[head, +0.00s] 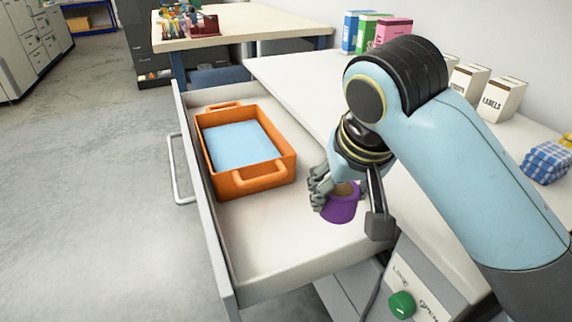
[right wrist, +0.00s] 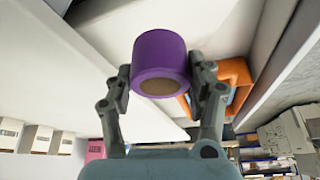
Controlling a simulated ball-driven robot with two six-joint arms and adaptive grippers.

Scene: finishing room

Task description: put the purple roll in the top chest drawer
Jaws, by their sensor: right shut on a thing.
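The purple roll (head: 342,205) is a short cylinder with a tan end face. My right gripper (head: 345,190) is shut on it over the near part of the open drawer. In the right wrist view the purple roll (right wrist: 160,60) sits between the two fingers of my right gripper (right wrist: 160,80). The top chest drawer (head: 285,240) is pulled out and has a pale floor. I cannot tell whether the roll touches the drawer floor. My left gripper is not in view.
An orange tray (head: 268,180) with a light blue sheet fills the far part of the drawer. The near drawer floor is bare. The white chest top (head: 300,80) borders the drawer on the right. A panel with a green knob (head: 402,305) stands at the front.

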